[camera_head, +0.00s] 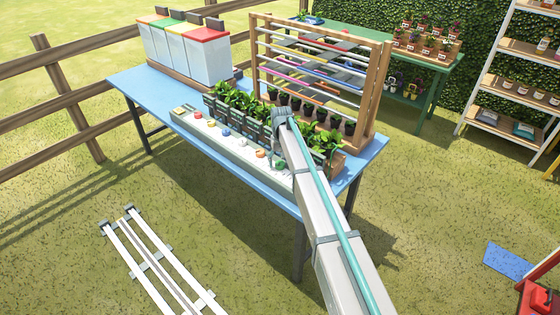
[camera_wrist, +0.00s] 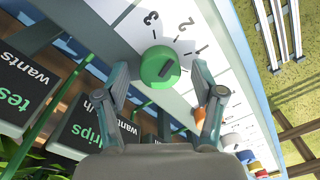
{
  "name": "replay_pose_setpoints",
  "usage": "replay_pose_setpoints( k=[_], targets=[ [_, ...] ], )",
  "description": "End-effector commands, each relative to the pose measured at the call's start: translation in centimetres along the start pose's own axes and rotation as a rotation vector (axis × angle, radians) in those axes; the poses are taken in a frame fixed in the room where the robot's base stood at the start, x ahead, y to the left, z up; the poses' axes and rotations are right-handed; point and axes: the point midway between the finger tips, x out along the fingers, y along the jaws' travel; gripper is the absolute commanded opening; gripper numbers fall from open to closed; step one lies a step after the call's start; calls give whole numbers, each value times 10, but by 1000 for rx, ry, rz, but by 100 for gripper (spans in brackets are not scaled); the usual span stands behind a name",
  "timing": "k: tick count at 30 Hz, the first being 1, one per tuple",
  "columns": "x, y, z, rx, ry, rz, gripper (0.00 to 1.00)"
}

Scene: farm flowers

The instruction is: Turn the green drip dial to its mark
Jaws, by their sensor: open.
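The green drip dial (camera_wrist: 160,67) is a round knob with a dark slot-like bar on top, on a white panel (camera_wrist: 220,45) with printed ticks and the numbers 2 and 3 beside it. My gripper (camera_wrist: 158,75) is open, its two fingers on either side of the dial; I cannot tell whether they touch it. In the head view my arm reaches over the near right end of the white dial strip (camera_head: 215,133), and the green dial (camera_head: 283,167) shows just below my wrist. The fingers are hard to make out there.
Other dials, including an orange one (camera_head: 261,154) and a blue one (camera_head: 226,131), line the strip. Potted plants with dark label cards (camera_wrist: 85,130) stand close behind it. A wooden rack (camera_head: 377,85) and lidded bins (camera_head: 205,60) share the blue table (camera_head: 130,85).

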Motion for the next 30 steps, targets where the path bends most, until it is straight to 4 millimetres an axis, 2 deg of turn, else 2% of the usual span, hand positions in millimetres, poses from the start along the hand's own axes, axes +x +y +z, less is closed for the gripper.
replay_pose_setpoints(
  k=[7,18,30],
  targets=[
    [1,0,0,0,0,0,68],
    [0,0,0,0,0,0,8],
    [1,0,0,72,2,0,8]
  ],
)
